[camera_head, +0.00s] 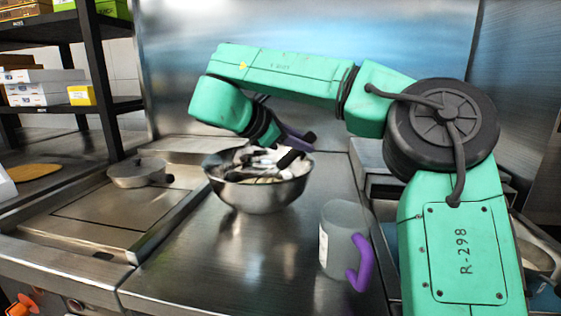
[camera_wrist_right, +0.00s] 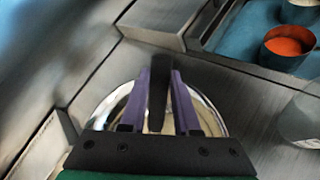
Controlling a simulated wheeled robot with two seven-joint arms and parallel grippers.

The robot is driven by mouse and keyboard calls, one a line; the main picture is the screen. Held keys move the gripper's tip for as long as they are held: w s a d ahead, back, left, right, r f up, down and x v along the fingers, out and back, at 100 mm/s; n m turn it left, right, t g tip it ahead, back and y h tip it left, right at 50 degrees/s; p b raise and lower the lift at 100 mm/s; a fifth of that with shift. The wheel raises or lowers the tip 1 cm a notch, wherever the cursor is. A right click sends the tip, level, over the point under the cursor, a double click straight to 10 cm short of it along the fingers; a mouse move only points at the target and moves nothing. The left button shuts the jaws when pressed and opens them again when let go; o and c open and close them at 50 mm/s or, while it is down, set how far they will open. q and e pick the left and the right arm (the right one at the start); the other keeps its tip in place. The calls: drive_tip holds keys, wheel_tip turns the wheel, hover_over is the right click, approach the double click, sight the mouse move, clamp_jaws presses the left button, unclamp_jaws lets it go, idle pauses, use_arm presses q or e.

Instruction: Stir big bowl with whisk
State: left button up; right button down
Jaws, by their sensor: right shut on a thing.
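The big steel bowl (camera_head: 250,195) stands on the steel counter left of the picture's middle in the head view. Part of its shiny rim (camera_wrist_right: 213,115) shows behind my fingers in the right wrist view. My right gripper (camera_head: 300,143), with purple fingers, is above the bowl's far right side. In the wrist view my right gripper (camera_wrist_right: 158,88) is shut on the dark handle of the whisk (camera_wrist_right: 157,100). The whisk's lower end is hard to make out among the pale and dark contents of the bowl. My left gripper is not in view.
A grey jug (camera_head: 338,228) with a purple handle stands right of the bowl, near my right arm. A lidded pan (camera_head: 137,172) is at left. In the wrist view, a cup of red sauce (camera_wrist_right: 285,47) sits on a blue surface. The counter before the bowl is clear.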

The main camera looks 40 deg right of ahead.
drive_tip(key=s+d+r+p, duration=0.2)
drive_tip(key=s+d+r, duration=0.4)
drive_tip(key=s+r, duration=0.3)
drive_tip(key=shift+d+r, duration=0.15)
drive_tip(key=shift+r, duration=1.15)
wheel_tip(320, 180, up, 4)
drive_tip(key=p, duration=0.4)
